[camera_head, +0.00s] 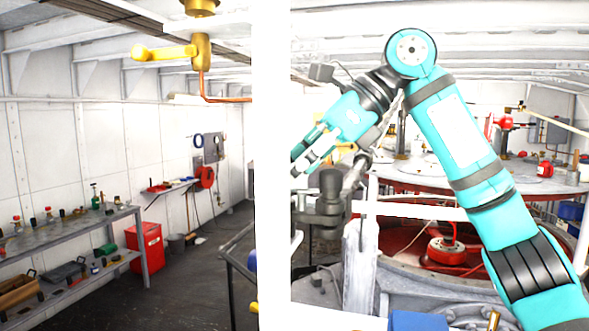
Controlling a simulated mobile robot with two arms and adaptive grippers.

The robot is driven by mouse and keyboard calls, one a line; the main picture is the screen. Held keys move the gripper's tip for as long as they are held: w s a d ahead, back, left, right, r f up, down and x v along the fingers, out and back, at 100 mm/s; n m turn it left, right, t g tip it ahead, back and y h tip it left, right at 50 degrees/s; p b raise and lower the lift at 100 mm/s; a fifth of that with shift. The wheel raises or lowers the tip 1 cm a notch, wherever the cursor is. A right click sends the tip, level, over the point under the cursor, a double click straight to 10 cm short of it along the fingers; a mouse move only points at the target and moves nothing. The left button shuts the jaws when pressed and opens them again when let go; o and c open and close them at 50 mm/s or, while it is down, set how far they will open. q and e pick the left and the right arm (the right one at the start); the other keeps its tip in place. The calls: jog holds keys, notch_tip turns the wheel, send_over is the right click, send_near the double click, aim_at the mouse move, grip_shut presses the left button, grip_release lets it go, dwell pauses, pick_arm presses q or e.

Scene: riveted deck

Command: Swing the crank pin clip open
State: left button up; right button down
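My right arm, teal and grey, comes in from the lower right and bends over at the top. Its gripper (303,158) points down and left, beside the right edge of a white post. Two teal and grey fingers show close together, their tips at the post's edge, so their gap is unclear. I see nothing clearly held. Below the gripper is a dark grey metal mechanism (331,190) with a rounded knob and a shaft, perhaps the crank. I cannot make out the crank pin clip. My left gripper is not in view.
The white post (272,200) splits the view, close by. A yellow valve handle (165,52) hangs at upper left. Shelves with bottles and tools (75,235) line the left wall near a red cabinet (145,247). Dark floor lies open at left.

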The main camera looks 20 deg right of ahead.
jog(key=shift+n+g, duration=0.3)
jog(key=shift+s+n+g, duration=0.15)
jog(key=shift+n+g, duration=1.1)
jog(key=shift+n, duration=0.4)
jog(key=shift+s+n+g, duration=0.15)
jog(key=shift+n+g, duration=1.1)
jog(key=shift+n, duration=0.4)
jog(key=c, duration=1.8)
grip_release()
jog(key=shift+o, duration=0.2)
